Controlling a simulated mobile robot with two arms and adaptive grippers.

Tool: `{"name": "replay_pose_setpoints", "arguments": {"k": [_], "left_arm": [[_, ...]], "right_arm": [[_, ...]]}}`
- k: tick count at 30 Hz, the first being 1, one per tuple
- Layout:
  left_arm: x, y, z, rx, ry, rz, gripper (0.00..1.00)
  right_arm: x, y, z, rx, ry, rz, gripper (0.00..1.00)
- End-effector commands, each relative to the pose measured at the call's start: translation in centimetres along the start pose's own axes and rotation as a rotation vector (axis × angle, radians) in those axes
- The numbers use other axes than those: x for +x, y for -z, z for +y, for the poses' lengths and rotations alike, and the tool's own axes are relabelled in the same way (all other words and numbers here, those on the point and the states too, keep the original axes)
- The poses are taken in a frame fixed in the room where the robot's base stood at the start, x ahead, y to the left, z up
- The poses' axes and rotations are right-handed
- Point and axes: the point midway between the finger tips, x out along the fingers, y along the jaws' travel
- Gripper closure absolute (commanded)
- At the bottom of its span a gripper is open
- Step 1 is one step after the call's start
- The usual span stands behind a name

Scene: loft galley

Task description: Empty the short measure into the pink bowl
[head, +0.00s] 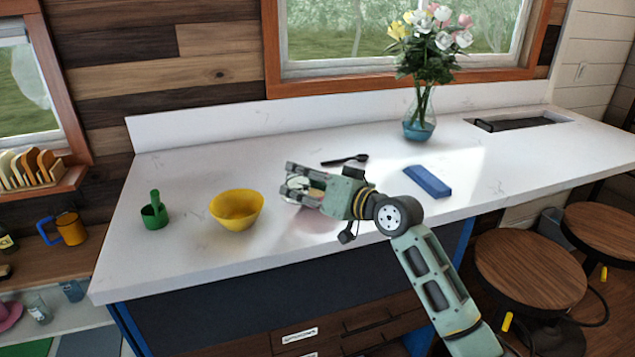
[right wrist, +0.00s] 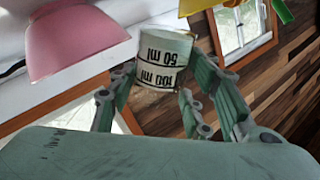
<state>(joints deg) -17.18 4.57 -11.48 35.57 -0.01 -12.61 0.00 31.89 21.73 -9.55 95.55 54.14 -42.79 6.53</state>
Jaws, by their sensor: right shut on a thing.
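The short measure (right wrist: 160,68) is a pale cup marked 50 ml and 100 ml, and its print is upside down in the right wrist view. My right gripper (right wrist: 173,95) is shut on it, with fingers on both sides. In the head view my right gripper (head: 302,188) is over the counter, right of the yellow bowl, and mostly hides the measure. The pink bowl (right wrist: 88,42) is close beside the measure in the right wrist view. I cannot make it out clearly in the head view, and the measure's contents are hidden. My left gripper is out of view.
A yellow bowl (head: 237,210) and a green cup with an upright handle (head: 154,213) stand on the counter (head: 205,262) at left. A black spoon (head: 345,160), blue block (head: 427,181) and flower vase (head: 420,125) are behind or right. The front left counter is clear.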

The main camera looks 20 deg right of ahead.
Motion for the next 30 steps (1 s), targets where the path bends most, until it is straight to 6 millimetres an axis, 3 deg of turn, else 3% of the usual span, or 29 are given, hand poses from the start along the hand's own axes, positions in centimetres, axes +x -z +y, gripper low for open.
{"name": "replay_pose_setpoints", "arguments": {"k": [30], "left_arm": [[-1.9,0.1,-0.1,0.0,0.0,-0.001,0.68]], "right_arm": [[0.1,1.8,0.4,0.136,0.002,-0.03,0.85]]}}
